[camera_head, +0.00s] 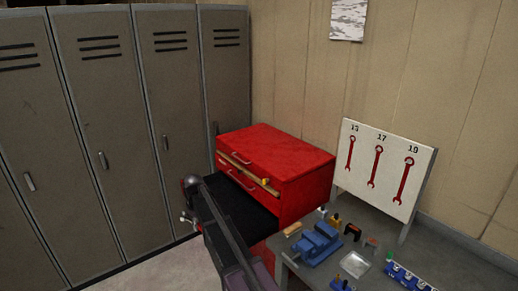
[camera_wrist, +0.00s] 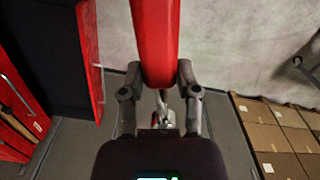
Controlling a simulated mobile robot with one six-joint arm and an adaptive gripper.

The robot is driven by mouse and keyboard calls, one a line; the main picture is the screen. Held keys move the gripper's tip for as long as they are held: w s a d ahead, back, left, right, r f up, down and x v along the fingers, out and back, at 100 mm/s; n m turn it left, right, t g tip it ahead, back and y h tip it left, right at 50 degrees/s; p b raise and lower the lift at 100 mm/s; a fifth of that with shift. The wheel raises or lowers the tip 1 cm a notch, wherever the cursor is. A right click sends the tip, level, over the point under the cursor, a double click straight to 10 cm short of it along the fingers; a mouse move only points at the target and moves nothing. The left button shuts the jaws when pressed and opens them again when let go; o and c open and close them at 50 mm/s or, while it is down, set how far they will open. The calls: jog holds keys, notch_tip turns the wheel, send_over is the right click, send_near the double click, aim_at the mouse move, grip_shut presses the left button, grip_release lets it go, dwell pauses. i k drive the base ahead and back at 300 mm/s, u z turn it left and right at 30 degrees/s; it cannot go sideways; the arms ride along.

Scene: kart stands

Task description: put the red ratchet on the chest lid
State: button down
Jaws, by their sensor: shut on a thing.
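My gripper (camera_wrist: 158,82) is shut on the red ratchet (camera_wrist: 156,38), whose thick red handle runs up between the fingers in the wrist view. A metal part of it shows below the fingers. The red chest (camera_head: 300,184) stands in the corner in the head view, with its flat red lid (camera_head: 275,147) shut and clear on top. My gripper is in front of the chest, left of its open lower drawer and apart from the lid. In the head view my arm hides most of the gripper and ratchet.
The black drawer (camera_head: 243,212) sticks out of the chest; it also shows in the wrist view (camera_wrist: 50,45). Grey lockers (camera_head: 110,130) stand left. A bench with a blue vise (camera_head: 318,243) and a wrench board (camera_head: 385,165) are right. Brown boxes (camera_wrist: 275,135) lie right in the wrist view.

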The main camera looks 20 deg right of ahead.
aim_at(271, 157)
jog(key=u, duration=1.05)
jog(key=i, duration=0.85)
jog(key=z, duration=1.65)
